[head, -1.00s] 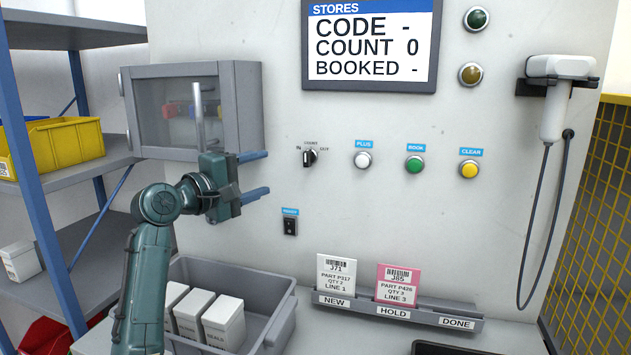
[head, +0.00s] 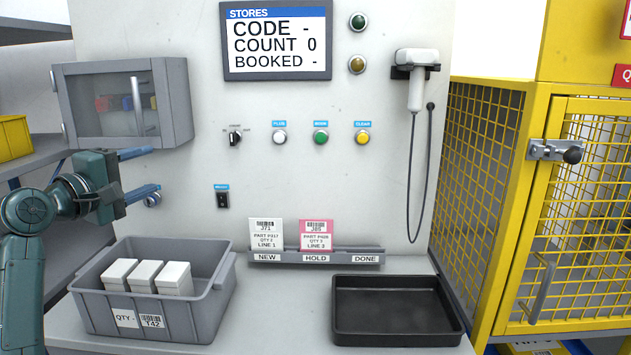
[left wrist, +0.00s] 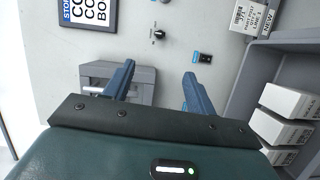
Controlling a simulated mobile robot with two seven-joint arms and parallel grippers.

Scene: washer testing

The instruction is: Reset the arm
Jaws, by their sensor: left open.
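My left gripper (head: 146,172) is at the left of the head view, in front of the grey wall panel and below the small grey cabinet (head: 125,100). Its two blue fingers are apart with nothing between them. In the left wrist view the open fingers (left wrist: 157,88) point at the bare panel, with the black switch (left wrist: 204,57) beyond and to the right of them. My right gripper is not in view.
A grey bin (head: 224,290) with white boxes stands below my left gripper. A black tray (head: 397,341) lies to its right on the counter. A card rack (head: 290,258) holds two cards. A yellow mesh cage (head: 482,170) stands at right. The counter between bin and tray is clear.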

